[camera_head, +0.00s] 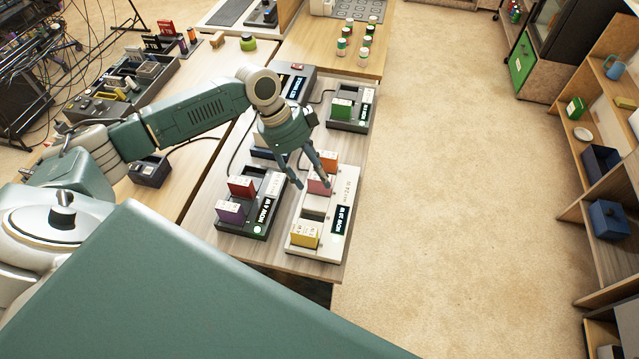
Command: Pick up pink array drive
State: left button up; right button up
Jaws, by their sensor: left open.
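The pink array drive (318,187) stands in a middle slot of the white array dock (300,251) on the wooden bench. An orange drive (330,158) stands behind it in the same dock, and a yellow drive (304,236) stands at the near end. My left gripper (312,183) is open and points down, with its fingers beside the pink drive. One finger is to its left and the other overlaps its upper right in the picture. I cannot tell whether they touch it. My right gripper is out of view.
A dark dock (256,229) with a red drive (242,186) and a purple drive (231,211) is left of the white dock. Another dark dock holds a green drive (342,108) farther back. Open floor (450,190) lies right of the bench, with shelves (567,212) beyond.

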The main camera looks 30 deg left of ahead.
aim_at(318, 179)
pick_arm(q)
jog(key=shift+d+x, duration=0.25)
jog(key=shift+x, duration=0.95)
jog(key=shift+w+d+f, duration=0.1)
jog(key=shift+d+f, duration=0.1)
jog(key=shift+f, duration=0.15)
jog(key=shift+a, duration=0.1)
jog(key=shift+c, duration=0.3)
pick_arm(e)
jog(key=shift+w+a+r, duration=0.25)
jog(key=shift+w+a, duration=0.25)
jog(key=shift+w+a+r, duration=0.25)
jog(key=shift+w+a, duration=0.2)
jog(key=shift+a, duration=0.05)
pick_arm(q)
jog(key=c, duration=1.2)
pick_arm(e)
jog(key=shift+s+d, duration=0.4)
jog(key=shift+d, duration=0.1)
pick_arm(q)
jog(key=shift+r, duration=0.15)
